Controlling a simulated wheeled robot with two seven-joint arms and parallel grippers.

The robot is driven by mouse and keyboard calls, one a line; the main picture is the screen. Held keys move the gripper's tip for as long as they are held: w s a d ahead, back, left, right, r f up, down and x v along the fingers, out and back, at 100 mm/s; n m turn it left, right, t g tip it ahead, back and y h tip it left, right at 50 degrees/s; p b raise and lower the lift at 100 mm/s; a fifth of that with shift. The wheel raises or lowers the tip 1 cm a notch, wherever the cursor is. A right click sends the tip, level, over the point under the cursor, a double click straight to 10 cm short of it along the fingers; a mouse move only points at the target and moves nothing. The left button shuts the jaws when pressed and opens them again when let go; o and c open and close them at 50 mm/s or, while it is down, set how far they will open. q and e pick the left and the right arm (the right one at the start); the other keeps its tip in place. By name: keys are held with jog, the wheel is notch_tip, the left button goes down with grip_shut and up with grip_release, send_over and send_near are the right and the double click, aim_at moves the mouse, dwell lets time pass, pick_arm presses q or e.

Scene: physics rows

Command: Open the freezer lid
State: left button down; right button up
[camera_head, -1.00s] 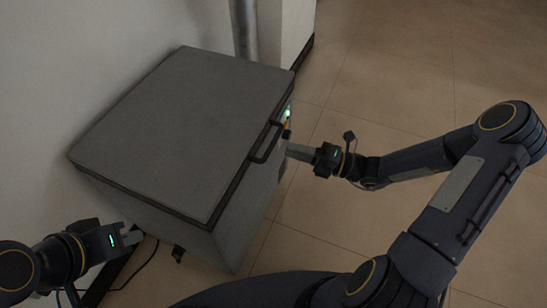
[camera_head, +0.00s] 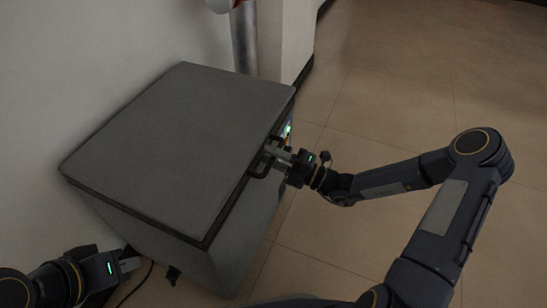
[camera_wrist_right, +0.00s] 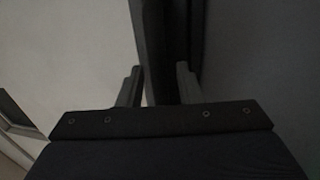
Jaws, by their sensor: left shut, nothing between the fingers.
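The grey chest freezer (camera_head: 235,245) stands against the wall. Its flat grey lid (camera_head: 170,145) lies closed on top. A black bar handle (camera_head: 257,172) sits on the lid's right edge. My right gripper (camera_head: 274,152) is at the handle, with its fingertips over the bar. In the right wrist view its two fingers (camera_wrist_right: 160,85) are apart, on either side of a dark upright strip; I cannot tell whether they touch it. My left gripper (camera_head: 130,258) is shut and empty, low beside the freezer's near left corner.
A metal pipe (camera_head: 244,40) rises behind the freezer along the wall (camera_head: 90,60). A small green-lit panel (camera_head: 287,130) is on the freezer's right side. A black cable (camera_head: 140,285) lies on the floor at the near left. The tiled floor (camera_head: 400,90) to the right is clear.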

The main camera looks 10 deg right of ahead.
grip_shut()
pick_arm(q)
jog(key=shift+r, duration=0.1)
pick_arm(e)
jog(key=shift+r, duration=0.1)
